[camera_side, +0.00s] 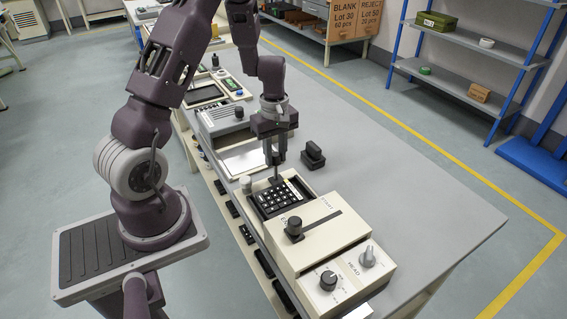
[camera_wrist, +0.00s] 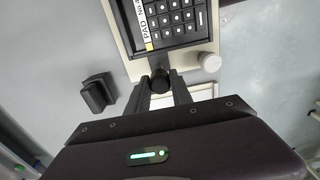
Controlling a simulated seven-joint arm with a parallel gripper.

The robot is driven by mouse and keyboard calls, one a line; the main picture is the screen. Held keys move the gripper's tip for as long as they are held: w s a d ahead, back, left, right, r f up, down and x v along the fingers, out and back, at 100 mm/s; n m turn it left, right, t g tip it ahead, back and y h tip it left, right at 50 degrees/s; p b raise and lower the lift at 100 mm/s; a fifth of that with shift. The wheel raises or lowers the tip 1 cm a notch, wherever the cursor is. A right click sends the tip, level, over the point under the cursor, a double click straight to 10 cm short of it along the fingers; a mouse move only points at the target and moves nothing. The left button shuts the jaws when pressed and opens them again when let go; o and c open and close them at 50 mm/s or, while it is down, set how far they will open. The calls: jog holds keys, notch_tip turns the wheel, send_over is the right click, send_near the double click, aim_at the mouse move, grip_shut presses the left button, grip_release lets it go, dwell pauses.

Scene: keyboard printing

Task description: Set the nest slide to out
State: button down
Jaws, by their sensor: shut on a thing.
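The nest slide is a cream tray (camera_side: 299,183) that sticks out from the far end of the cream printing machine (camera_side: 318,238). A black keypad (camera_side: 272,198) with pale-marked keys sits in it. The tray also shows at the top of the wrist view (camera_wrist: 127,35), with the keypad (camera_wrist: 178,18) and a "PAD" label beside the keys. My gripper (camera_side: 275,160) points down at the tray's outer edge. In the wrist view my gripper (camera_wrist: 160,90) is shut on a round black knob (camera_wrist: 159,80) at that edge. The fingers hide part of the knob.
A pale round knob (camera_side: 246,184) stands at the tray's corner. A black block (camera_side: 313,155) lies on the grey table (camera_side: 400,195) to the right. The machine carries a black knob (camera_side: 294,226) and two front dials.

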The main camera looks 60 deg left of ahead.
jog(key=shift+a, duration=0.6)
jog(key=c, duration=1.1)
grip_release()
notch_tip(320, 180, up, 7)
jog(key=shift+r, duration=0.1)
